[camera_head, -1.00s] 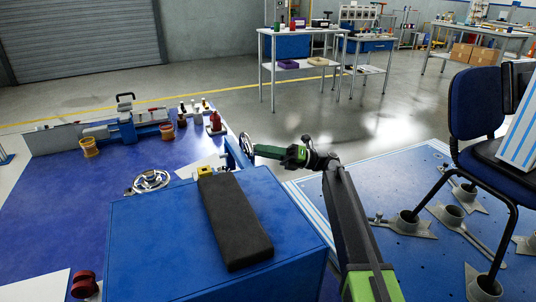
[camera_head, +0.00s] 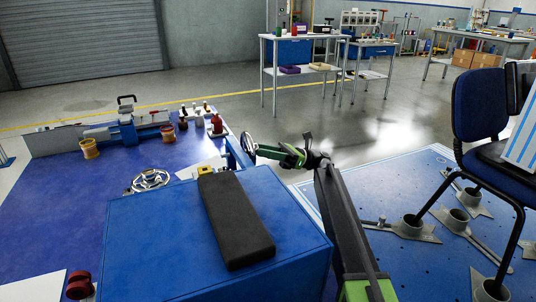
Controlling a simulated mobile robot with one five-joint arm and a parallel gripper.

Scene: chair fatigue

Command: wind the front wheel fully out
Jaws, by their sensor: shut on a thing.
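The front wheel (camera_head: 247,143) is a small spoked handwheel seen nearly edge-on at the far end of the blue machine body. My gripper (camera_head: 257,150) is green and black and reaches left to this wheel from the right. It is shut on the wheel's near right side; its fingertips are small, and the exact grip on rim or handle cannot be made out. A second spoked handwheel (camera_head: 150,180) lies flat on the blue bench, left of the machine body, apart from my gripper.
A black pad (camera_head: 235,218) lies on the blue machine box (camera_head: 150,250). Bottles (camera_head: 217,124) and tan spools (camera_head: 89,148) stand on the blue bench (camera_head: 60,200). A blue chair (camera_head: 480,105) stands on the perforated plate at right, among metal clamps (camera_head: 412,228).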

